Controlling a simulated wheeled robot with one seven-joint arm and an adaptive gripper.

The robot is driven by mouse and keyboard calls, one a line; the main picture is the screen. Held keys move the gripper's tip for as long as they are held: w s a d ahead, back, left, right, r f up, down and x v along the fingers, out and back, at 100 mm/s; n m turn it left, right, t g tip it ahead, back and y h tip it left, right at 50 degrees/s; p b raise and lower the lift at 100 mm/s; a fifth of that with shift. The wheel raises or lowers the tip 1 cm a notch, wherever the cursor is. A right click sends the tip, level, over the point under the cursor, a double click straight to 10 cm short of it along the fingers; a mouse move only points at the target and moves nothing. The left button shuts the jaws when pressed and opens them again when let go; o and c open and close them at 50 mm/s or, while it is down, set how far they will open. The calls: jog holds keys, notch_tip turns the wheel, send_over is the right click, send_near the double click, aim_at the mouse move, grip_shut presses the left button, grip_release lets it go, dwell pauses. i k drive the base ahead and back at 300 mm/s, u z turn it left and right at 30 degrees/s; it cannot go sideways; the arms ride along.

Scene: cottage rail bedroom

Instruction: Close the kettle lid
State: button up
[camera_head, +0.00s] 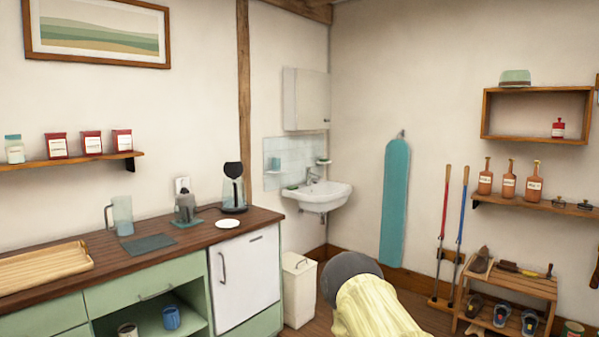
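The kettle (233,191) appears to be the glass-looking vessel with dark parts at the back right of the wooden counter, near the wall. A dark round lid (233,169) stands tilted up at its top, so it looks open. The kettle is small in the picture, and its hinge and handle are hard to make out. My gripper is not in view. A pale yellow and dark grey part of my arm shows at the bottom, right of the counter and well apart from the kettle.
On the counter (185,238) are a white disc (228,223) in front of the kettle, a grey pot-like item (186,207) on a teal mat, a clear jug (122,215), a dark mat (147,243) and a wooden tray (40,268). A white bin (299,290) stands right of the counter.

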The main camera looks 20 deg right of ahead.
aim_at(234, 170)
jog(key=u, duration=0.55)
jog(key=i, duration=0.4)
jog(key=u, duration=0.65)
jog(key=i, duration=0.95)
jog(key=z, duration=0.8)
jog(key=i, duration=0.85)
jog(key=z, duration=0.95)
